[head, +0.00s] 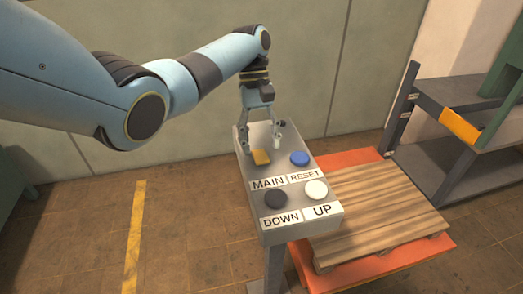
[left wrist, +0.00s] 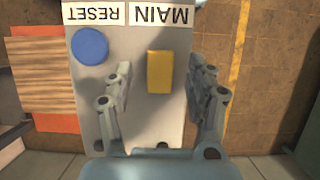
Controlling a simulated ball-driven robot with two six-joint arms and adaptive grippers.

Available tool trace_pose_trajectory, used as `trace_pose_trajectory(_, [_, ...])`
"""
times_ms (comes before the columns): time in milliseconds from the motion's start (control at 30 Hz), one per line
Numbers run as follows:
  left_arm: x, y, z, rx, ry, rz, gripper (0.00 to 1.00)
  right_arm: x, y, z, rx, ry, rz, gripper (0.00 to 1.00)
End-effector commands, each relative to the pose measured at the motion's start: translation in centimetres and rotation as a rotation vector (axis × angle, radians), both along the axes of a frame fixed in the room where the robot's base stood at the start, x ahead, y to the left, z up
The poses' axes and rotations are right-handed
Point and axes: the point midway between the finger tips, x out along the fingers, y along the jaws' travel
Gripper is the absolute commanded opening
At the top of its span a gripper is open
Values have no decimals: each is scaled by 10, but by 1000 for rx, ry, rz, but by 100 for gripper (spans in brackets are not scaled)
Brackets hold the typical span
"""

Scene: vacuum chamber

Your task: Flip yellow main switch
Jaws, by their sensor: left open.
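The yellow main switch (head: 261,157) sits on the top of a grey control box (head: 322,222), just above the MAIN label (head: 268,183). In the left wrist view the yellow switch (left wrist: 160,71) lies between the two fingers. My left gripper (head: 262,143) is over the far end of the box, its fingers open and apart on either side of the switch. In the left wrist view the left gripper (left wrist: 170,82) shows a gap between each finger and the switch. Whether the fingertips touch the panel cannot be told. My right gripper is not in view.
A blue RESET button (head: 299,158) is beside the switch. A black DOWN button (head: 276,198) and a white UP button (head: 316,190) are nearer. A wooden pallet (head: 375,215) on an orange platform is right of the box. A grey shelf (head: 455,150) stands farther right. Floor left is clear.

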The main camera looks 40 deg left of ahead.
Motion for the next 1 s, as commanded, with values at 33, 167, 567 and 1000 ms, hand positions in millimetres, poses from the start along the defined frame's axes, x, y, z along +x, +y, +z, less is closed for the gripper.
trace_pose_trajectory(33, [3,3,9,2,-3,0,56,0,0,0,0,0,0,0])
trace_pose_trajectory(167, [8,10,28,2,-1,0,56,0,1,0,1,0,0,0])
trace_pose_trajectory(567, [11,13,41,0,0,0,56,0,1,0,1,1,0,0])
trace_pose_trajectory(1000, [11,13,40,0,1,0,56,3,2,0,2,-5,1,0])
